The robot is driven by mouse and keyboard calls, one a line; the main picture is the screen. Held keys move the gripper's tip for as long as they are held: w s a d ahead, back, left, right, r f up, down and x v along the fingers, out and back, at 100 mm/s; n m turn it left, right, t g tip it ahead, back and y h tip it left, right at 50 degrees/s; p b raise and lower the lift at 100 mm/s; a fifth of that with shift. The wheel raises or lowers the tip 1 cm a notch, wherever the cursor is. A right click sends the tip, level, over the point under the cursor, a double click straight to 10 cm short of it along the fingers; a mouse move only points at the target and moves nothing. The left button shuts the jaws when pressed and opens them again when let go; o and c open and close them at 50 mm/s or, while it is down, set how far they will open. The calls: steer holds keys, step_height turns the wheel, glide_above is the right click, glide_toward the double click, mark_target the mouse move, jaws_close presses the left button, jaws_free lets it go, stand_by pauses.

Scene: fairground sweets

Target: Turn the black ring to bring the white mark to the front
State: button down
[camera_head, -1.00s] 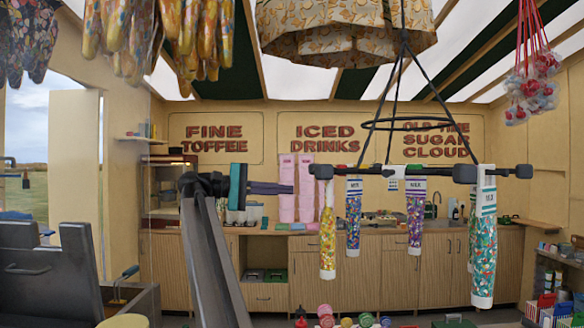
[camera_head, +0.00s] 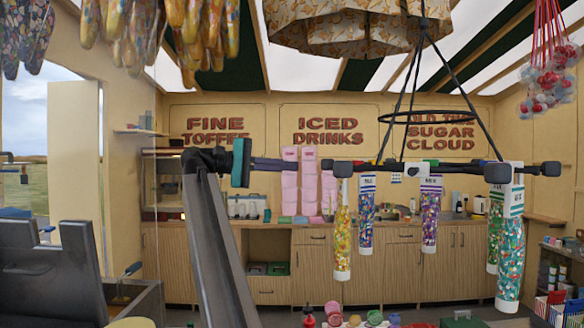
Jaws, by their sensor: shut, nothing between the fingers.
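A black ring (camera_head: 460,169) hangs at about camera height right of centre, seen nearly edge-on as a dark bar with black knobs. Black rods suspend it from above, with a smaller black hoop (camera_head: 430,116) around them. Sweet-filled tubes hang from it, among them a yellow one (camera_head: 342,240) at left and a green one (camera_head: 512,240) at right. A small white piece (camera_head: 417,170) shows on the ring near its middle; I cannot tell if it is the white mark. My gripper (camera_head: 286,165) is shut and empty, pointing right, left of the ring and apparently apart from it.
Pink stacks (camera_head: 308,185) stand on the back counter behind my gripper. Patterned sweets hang at upper left and a patterned canopy (camera_head: 350,28) at the top. Red-stringed bags (camera_head: 550,75) hang at upper right. Jars and bottles (camera_head: 345,318) crowd the bottom centre.

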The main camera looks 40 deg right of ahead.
steer(key=s+d+p, duration=0.3)
steer(key=s+d, duration=0.1)
steer(key=s, duration=0.3)
steer(key=shift+s+d, duration=0.15)
steer(key=shift+s, duration=0.05)
stand_by(0.4)
steer(key=shift+r, duration=0.1)
